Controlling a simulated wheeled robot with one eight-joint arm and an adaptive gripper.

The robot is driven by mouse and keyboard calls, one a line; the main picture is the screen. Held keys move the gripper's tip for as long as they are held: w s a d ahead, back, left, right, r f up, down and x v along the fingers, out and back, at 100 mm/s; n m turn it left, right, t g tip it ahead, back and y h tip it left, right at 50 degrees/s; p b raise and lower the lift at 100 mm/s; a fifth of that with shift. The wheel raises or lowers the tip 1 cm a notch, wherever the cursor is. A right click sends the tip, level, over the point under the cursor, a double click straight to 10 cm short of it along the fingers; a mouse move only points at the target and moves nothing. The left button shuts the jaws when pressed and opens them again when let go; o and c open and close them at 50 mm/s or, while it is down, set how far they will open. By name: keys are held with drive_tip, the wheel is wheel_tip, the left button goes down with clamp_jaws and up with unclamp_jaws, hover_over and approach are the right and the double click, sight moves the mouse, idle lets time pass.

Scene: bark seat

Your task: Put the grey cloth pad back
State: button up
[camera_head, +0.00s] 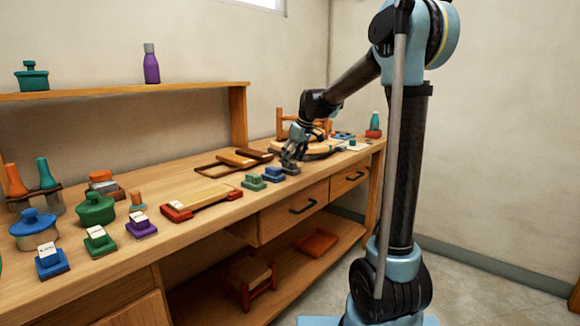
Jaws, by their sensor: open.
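My gripper (291,157) is open and points down over the right part of the workbench. A small dark grey block-like piece (291,169), which may be the grey cloth pad, sits on the bench just below the fingertips. It is small and partly hidden, and I cannot tell whether the fingers touch it. It is at the right end of a row with a blue piece (273,174) and a green piece (254,182).
A red-ended wooden board (200,201) lies left of the row. A brown tray (215,167) lies behind, and a round wooden piece (318,149) lies behind my gripper. Lidded pots, bottles and labelled blocks crowd the left bench. The front strip near the drawers is clear.

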drive_tip(key=v, duration=0.9)
drive_tip(key=s+d+f+m+h, duration=0.1)
drive_tip(key=s+d+f+m, duration=0.25)
drive_tip(key=s+d, duration=0.6)
drive_tip(key=s+d+f+m+h, duration=0.1)
drive_tip(key=s+d+f+m, duration=0.2)
drive_tip(key=s+f, duration=0.7)
drive_tip(key=s+d+f+m+h, duration=0.1)
drive_tip(key=s+d+f+m, duration=0.2)
drive_tip(key=s, duration=1.5)
drive_tip(key=d+f, duration=0.4)
drive_tip(key=f, duration=0.4)
drive_tip(key=shift+s+d+f+m+h, duration=0.2)
drive_tip(key=shift+d+f+m+h, duration=0.05)
drive_tip(key=shift+f+m+h, duration=0.1)
